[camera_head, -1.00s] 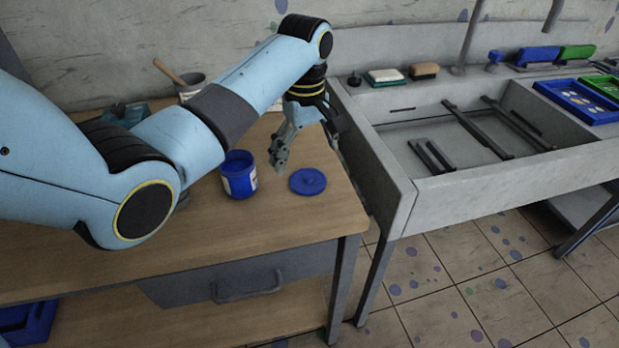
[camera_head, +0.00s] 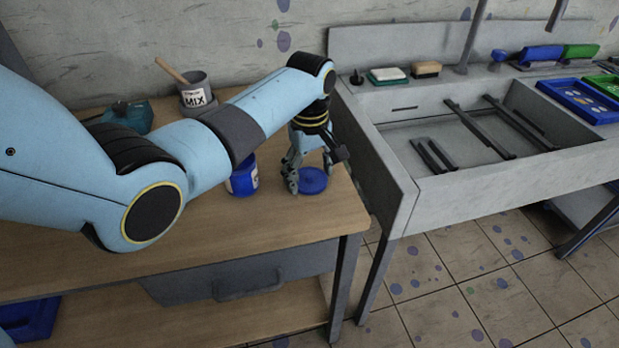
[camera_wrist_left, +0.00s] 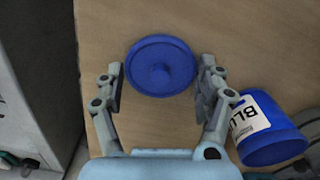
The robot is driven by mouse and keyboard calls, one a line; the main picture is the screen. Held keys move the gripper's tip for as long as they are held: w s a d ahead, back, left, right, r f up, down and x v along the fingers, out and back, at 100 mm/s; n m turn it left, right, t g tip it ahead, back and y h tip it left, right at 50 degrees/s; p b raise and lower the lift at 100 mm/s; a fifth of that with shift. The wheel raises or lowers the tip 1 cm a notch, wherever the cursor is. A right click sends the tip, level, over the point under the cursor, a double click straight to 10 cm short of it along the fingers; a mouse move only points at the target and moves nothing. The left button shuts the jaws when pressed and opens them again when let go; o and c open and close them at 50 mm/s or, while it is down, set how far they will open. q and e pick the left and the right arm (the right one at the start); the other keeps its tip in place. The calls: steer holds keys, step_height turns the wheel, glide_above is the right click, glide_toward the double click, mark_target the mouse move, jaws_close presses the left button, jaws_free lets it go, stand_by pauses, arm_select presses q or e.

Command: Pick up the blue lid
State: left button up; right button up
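The blue lid (camera_head: 313,181) lies flat on the wooden table near its right edge. The blue jar (camera_head: 243,178) stands just left of the lid, partly hidden by my arm. My right gripper is not in view.
A cup marked MIX (camera_head: 197,92) with a wooden stick stands at the back of the wooden table (camera_head: 270,222). A grey printing station (camera_head: 480,185) adjoins on the right, with a blue tray (camera_head: 580,100) on it. The table front is clear.

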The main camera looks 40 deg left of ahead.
arm_select(q)
steer(key=shift+c, duration=1)
